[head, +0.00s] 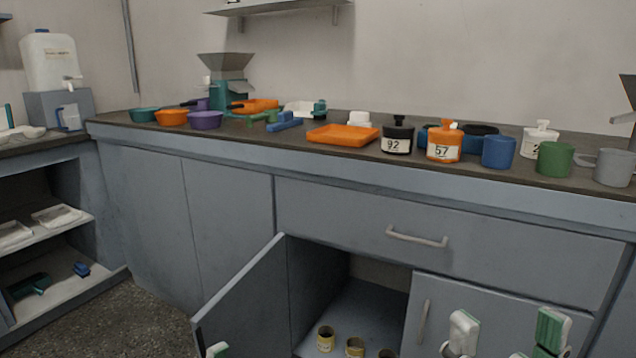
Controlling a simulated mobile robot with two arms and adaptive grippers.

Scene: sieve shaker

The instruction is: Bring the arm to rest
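My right gripper (508,332) is at the bottom right, in front of the lower cabinet door. Its two green-and-white fingertips stand well apart, with nothing seen between them. My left gripper (217,350) barely shows at the bottom edge, near the open cabinet door; only a green-and-white tip is visible, so its opening is hidden. Both arms are otherwise out of the picture.
An open cabinet door (243,300) juts out at lower centre; several small yellowish tins (325,338) stand inside. The counter (340,158) holds bowls, an orange tray (342,135), jars labelled 92 (397,138) and 57 (444,144), and mugs. Floor (140,320) is clear at left.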

